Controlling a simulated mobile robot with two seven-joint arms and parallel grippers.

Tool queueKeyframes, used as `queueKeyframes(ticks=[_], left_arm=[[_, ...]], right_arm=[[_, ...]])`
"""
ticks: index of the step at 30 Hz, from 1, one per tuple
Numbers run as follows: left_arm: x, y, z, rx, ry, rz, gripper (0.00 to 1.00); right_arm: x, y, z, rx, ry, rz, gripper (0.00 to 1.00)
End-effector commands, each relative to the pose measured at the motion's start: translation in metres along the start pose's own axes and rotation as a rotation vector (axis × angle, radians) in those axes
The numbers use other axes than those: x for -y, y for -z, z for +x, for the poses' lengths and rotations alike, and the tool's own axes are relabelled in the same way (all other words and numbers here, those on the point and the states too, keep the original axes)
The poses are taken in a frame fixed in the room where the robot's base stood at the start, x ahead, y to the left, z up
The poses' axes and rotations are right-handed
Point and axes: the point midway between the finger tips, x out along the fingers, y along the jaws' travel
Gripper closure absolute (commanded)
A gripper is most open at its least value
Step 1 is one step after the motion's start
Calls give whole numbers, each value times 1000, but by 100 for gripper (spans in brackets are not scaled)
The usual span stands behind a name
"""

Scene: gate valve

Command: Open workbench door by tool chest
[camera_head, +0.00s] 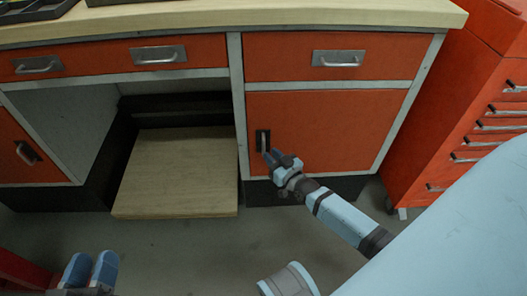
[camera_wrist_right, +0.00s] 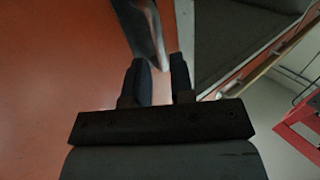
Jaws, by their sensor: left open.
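The workbench door (camera_head: 325,130) beside the red tool chest (camera_head: 470,120) is an orange panel, and it looks shut. Its upright metal handle (camera_head: 264,140) sits on a dark plate near the door's left edge. My right gripper (camera_head: 275,157) is at the handle's lower end. In the right wrist view, the handle (camera_wrist_right: 153,35) reaches down to the gap between the spread fingertips (camera_wrist_right: 161,68); I cannot tell whether they touch it. My left gripper (camera_head: 91,270) is open and empty, low at the left, away from the bench.
A drawer (camera_head: 330,57) is above the door. Left of the door is an open bay with a wooden board (camera_head: 180,170) low inside. Another orange door (camera_head: 25,150) is at the far left. Grey floor (camera_head: 190,245) in front is clear.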

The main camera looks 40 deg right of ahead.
Motion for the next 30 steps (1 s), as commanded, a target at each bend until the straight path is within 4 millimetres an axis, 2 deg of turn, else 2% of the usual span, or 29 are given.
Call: queueKeyframes(ticks=[3,9,20,23,30], left_arm=[[2,-14,1,37,-4,1,57],[4,-20,2,55,-8,17,57],[5,-20,2,59,-9,21,57],[5,-20,2,59,-9,21,57],[5,-19,2,58,-9,21,57]], right_arm=[[0,-3,23,-2,0,0,78],[0,-2,44,0,0,0,78],[0,0,49,1,0,0,78],[0,0,48,1,0,0,98],[0,0,48,1,1,0,100]])
